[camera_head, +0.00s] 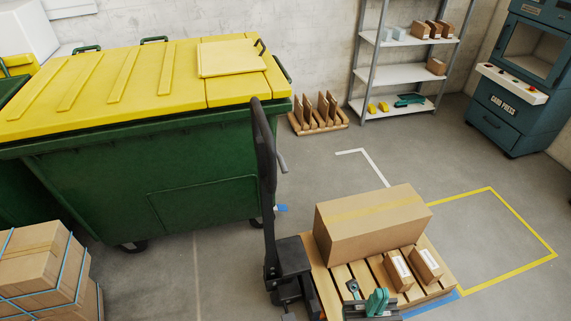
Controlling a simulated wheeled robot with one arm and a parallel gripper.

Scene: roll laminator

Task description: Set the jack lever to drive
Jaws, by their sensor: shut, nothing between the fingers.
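A pallet jack stands at the lower middle, with a dark upright handle (265,175) rising from its black base (290,258). A small grey lever (282,162) sticks out from the right side of the handle, below its top loop. I cannot tell which setting the lever is in. My gripper (377,301), with teal fingertips, is at the bottom edge, low and to the right of the handle. It is shut and empty, apart from the lever. The rest of my arm is cut off by the frame.
A wooden pallet (335,291) bears a large carton (370,225) and two small boxes beside my gripper. A green bin with a yellow lid (150,85) stands behind the handle. Strapped cartons (35,265) are lower left. Floor right of the pallet, inside yellow tape (522,222), is clear.

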